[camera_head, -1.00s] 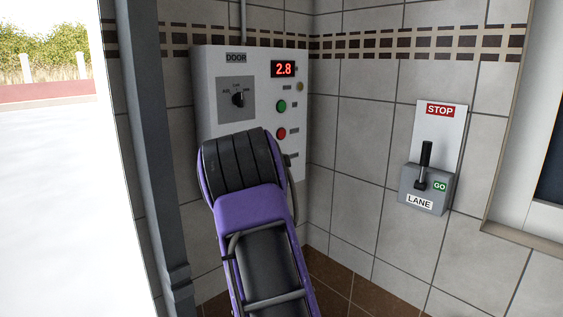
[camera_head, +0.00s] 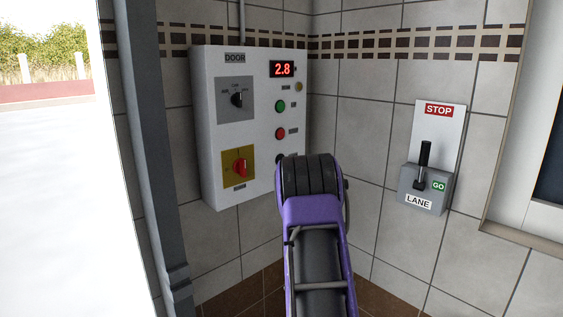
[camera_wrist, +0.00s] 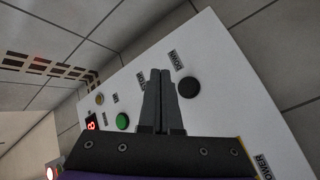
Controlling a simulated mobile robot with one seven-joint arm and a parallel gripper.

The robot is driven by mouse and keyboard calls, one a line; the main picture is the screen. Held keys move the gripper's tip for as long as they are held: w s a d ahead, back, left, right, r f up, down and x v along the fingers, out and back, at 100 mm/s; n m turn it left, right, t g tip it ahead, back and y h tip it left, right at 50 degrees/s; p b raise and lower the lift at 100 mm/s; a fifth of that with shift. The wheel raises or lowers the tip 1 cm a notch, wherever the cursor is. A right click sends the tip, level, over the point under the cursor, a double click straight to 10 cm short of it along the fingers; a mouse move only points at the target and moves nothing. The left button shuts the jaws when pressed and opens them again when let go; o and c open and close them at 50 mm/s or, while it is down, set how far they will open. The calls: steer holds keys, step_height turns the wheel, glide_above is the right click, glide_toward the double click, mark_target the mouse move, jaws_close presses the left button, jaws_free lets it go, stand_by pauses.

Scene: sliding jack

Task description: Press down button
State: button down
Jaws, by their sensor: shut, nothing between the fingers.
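The black down button (camera_wrist: 189,88) sits on the white door panel (camera_wrist: 225,80), beside a small label that appears to read DOWN. My gripper (camera_wrist: 160,72) is shut and empty. In the wrist view, its fingertips lie just left of the black button, in front of where the red button is. In the head view, my wrist hides the fingers. I cannot tell whether the fingertips touch the panel.
The panel also carries a green button (camera_head: 280,106), a red button (camera_head: 280,133), a black selector (camera_head: 238,99), a red rotary switch (camera_head: 240,167) on yellow and a display (camera_head: 283,69) reading 2.8. A lane lever box (camera_head: 425,186) is on the right wall. A grey post (camera_head: 150,150) stands left.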

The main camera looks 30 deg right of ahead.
steer(key=w+a, duration=0.1)
steer(key=w, duration=0.7)
steer(key=shift+w+a, duration=0.15)
steer(key=shift+w, duration=0.15)
steer(key=shift+w, duration=0.1)
stand_by(1.7)
steer(key=shift+w, duration=0.3)
